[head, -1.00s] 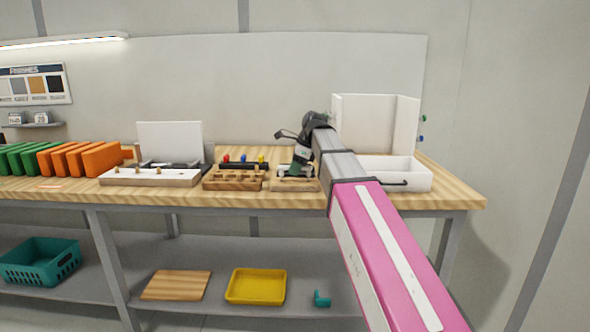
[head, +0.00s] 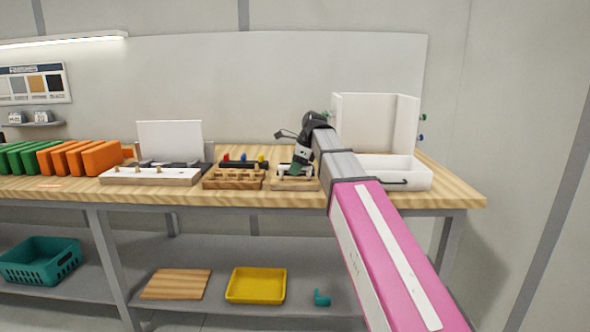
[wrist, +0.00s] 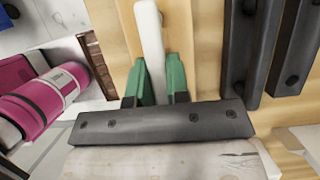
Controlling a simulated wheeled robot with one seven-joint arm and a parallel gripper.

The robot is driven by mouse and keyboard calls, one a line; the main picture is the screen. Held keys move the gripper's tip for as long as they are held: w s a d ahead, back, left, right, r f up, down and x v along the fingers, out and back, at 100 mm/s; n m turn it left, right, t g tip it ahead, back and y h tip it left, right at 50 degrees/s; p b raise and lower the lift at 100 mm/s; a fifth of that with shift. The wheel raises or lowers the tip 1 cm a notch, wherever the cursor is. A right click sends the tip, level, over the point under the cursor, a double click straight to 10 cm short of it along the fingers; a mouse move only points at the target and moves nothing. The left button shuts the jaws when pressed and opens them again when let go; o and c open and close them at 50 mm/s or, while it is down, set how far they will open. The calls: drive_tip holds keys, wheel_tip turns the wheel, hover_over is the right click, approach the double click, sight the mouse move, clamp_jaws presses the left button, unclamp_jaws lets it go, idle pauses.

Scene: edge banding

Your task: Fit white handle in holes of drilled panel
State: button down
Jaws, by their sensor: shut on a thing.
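My gripper (head: 296,172) is at a small wooden holder (head: 296,186) on the workbench. In the wrist view its green fingers (wrist: 162,82) are shut on a white bar, the white handle (wrist: 149,38). The handle's far end reaches toward the top of that view, and its near part is hidden between the fingers. In the head view the handle is small and partly covered by the gripper. A low white-faced panel (head: 118,178) with small pegs on it lies at the left. I cannot make out its holes, or tell whether it is the drilled panel.
A wooden block rack (head: 234,184) stands just left of the gripper. A white drawer (head: 412,180) with a dark handle is on the right, before an upright white corner piece (head: 372,120). Orange blocks (head: 100,158) stand farther left. Dark bars (wrist: 243,45) lie right of the fingers.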

drive_tip(key=shift+f, duration=0.75)
idle(0.8)
drive_tip(key=c, duration=1)
unclamp_jaws()
drive_tip(key=shift+r, duration=0.1)
drive_tip(key=shift+r, duration=2.4)
drive_tip(key=shift+s, duration=0.1)
